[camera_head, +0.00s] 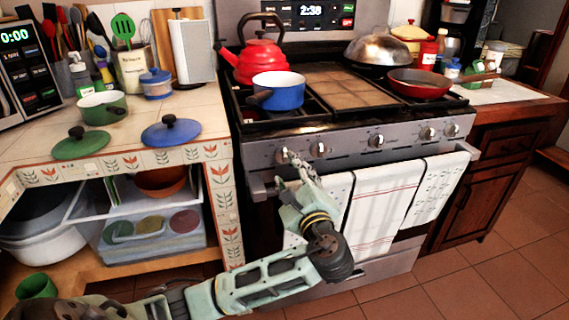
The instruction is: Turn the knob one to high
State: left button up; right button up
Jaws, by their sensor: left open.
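The stove's front panel (350,147) carries several silver knobs in a row. The leftmost knob (282,155) is at the panel's left end, partly covered by my left gripper (290,161). The gripper's fingers are open and reach up to this knob from below; I cannot tell whether they touch it. The knob's pointer setting is too small to read. The second knob (318,149) is just to the right of the gripper and is clear of it. My right gripper is not in view.
White towels (376,205) hang on the oven handle (466,149) right of my left arm. A blue pot (279,92), red kettle (259,62) and red pan (418,84) stand on the stove. The tiled counter (110,133) with lids is on the left.

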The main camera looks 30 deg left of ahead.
aim_at(284, 162)
pick_arm(q)
jog(key=x, duration=0.6)
jog(key=shift+b, duration=0.3)
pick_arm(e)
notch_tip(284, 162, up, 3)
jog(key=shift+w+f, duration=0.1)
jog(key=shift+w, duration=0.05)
pick_arm(q)
jog(key=shift+c, duration=0.5)
jog(key=shift+f, duration=0.2)
jog(key=c, duration=0.9)
